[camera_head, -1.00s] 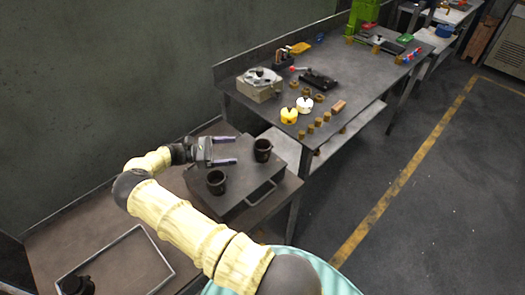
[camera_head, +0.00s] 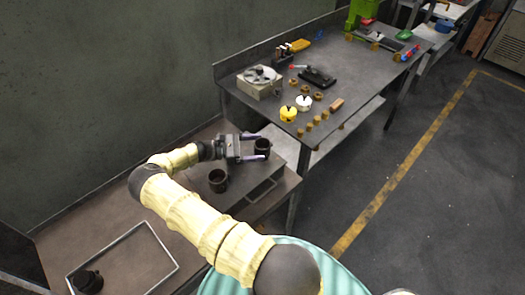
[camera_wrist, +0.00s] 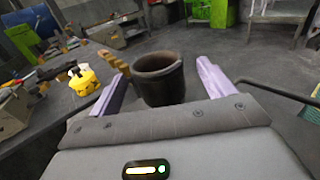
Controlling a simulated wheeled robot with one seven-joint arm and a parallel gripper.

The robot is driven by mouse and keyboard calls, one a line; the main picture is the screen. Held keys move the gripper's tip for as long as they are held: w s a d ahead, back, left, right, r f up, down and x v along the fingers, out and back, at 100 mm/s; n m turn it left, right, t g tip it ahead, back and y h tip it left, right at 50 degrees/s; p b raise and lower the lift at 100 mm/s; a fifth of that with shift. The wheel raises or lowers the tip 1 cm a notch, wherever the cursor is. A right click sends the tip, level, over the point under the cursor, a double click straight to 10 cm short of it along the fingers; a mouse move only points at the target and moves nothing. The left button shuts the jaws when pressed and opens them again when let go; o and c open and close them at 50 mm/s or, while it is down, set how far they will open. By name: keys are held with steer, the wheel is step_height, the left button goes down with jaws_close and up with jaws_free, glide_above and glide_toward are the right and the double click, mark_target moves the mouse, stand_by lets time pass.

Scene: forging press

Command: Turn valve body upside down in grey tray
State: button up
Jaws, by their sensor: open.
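The grey tray (camera_head: 130,264) lies on the bench at the lower left of the head view, a thin light rim around a dark floor. A dark rounded part (camera_head: 88,281), perhaps the valve body, sits in its near left corner; which way up it is I cannot tell. My gripper (camera_head: 256,148) is far from the tray, open, its two pale purple fingers on either side of a dark cup-like part (camera_head: 262,149). The wrist view shows this part (camera_wrist: 158,82) upright, open end up, between the fingers, with gaps beside it.
A second dark cup-like part (camera_head: 218,181) stands on the same grey box (camera_head: 237,196), nearer me. The higher bench behind holds a grey block with a round top (camera_head: 259,82), a yellow part (camera_head: 288,113), a white part (camera_head: 304,103) and several small brass pieces. A wall bounds the left.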

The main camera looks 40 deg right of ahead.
mark_target(267, 146)
steer(key=p+x, duration=0.2)
steer(key=x, duration=0.1)
steer(key=shift+s+d+r, duration=0.1)
steer(key=shift+d, duration=0.25)
steer(key=shift+s+d+f, duration=0.2)
steer(key=shift+d, duration=0.15)
steer(key=shift+c, duration=0.2)
steer(key=c, duration=1.3)
steer(key=shift+r, duration=0.2)
